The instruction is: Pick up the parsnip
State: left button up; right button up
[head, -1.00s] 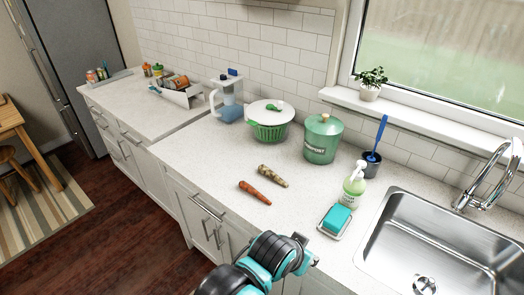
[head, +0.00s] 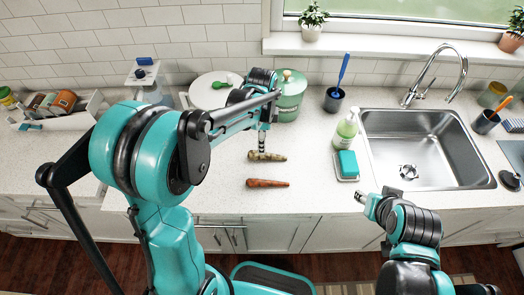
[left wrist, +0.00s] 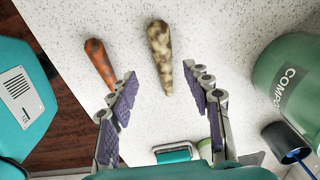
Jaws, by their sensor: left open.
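The parsnip, a mottled tan and brown root (head: 275,157), lies on the white counter in the head view. It also shows in the left wrist view (left wrist: 159,45), with its narrow end toward the space between the fingers. My left gripper (head: 262,142) is just above the parsnip in the head view and partly covers it.
An orange carrot (head: 267,183) lies in front of the parsnip. A green compost canister (head: 291,101) and a white-lidded colander (head: 208,92) stand behind. A soap bottle (head: 346,130), a teal sponge (head: 347,164) and the sink (head: 425,185) are to the right.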

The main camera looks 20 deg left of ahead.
aim_at(268, 155)
pick_arm(q)
jog(key=shift+w+f, duration=0.15)
jog(key=shift+f, duration=0.2)
jog(key=shift+d+f+b, duration=0.25)
jog(key=shift+f+b, duration=0.1)
jog(key=shift+f, duration=0.65)
jog(key=f+b, duration=0.1)
jog(key=f, duration=0.4)
jog(key=shift+w+a+f+b, duration=0.15)
jog(key=shift+w+f+b, duration=0.1)
jog(key=shift+b, duration=0.15)
jog(key=shift+s, duration=0.1)
grip_shut()
